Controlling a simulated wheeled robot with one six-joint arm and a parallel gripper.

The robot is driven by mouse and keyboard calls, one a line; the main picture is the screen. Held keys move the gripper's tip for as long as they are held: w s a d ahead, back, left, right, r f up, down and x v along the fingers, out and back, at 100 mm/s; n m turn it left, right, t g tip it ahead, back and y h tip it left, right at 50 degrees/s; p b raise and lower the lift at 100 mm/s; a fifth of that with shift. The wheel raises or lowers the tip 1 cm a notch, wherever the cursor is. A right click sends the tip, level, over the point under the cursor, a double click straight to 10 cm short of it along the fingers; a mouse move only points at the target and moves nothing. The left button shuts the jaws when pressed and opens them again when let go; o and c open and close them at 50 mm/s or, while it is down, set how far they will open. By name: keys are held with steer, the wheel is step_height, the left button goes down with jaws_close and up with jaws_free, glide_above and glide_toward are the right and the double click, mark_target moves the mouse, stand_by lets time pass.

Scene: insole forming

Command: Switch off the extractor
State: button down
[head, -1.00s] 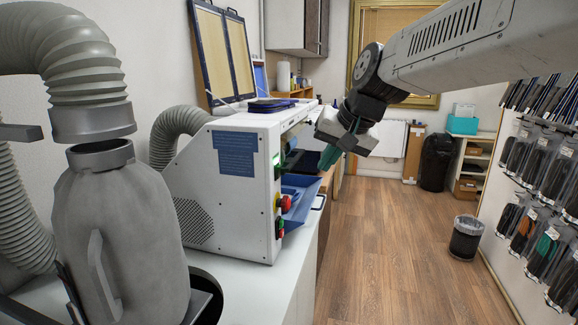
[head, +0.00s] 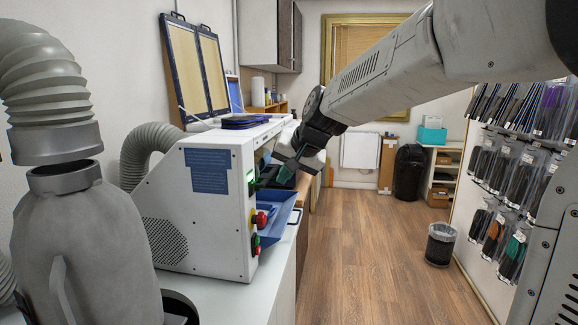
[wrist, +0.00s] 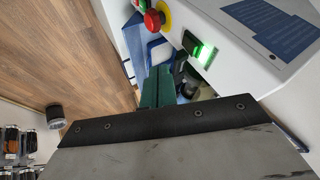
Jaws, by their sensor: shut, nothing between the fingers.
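A white machine (head: 205,215) with a blue label stands on the counter, a ribbed hose at its back. Its front panel bears a red mushroom button (head: 261,219) on yellow, with red and green buttons below. A green-lit switch (wrist: 203,52) shows in the wrist view, on the white panel beside the red mushroom button (wrist: 153,20). My gripper (head: 287,173) is shut and empty, in front of the machine's upper front. Its green fingers (wrist: 158,88) appear just left of the lit switch in the wrist view; I cannot tell whether they touch anything.
A grey canister (head: 85,250) with a thick ribbed hose stands at the left. A blue tray (head: 280,215) juts from the machine's front. A waste bin (head: 440,244) stands on the open wooden floor. Packaged insoles hang on the right wall.

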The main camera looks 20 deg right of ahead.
mark_target(255, 183)
steer(key=w+a+f, duration=0.2)
steer(key=w+a, duration=0.2)
steer(key=shift+w+f, duration=0.3)
steer(key=shift+f, duration=0.05)
steer(key=shift+a, duration=0.1)
steer(key=shift+w+a+r, duration=0.15)
steer(key=shift+a, duration=0.1)
steer(key=shift+r, duration=0.8)
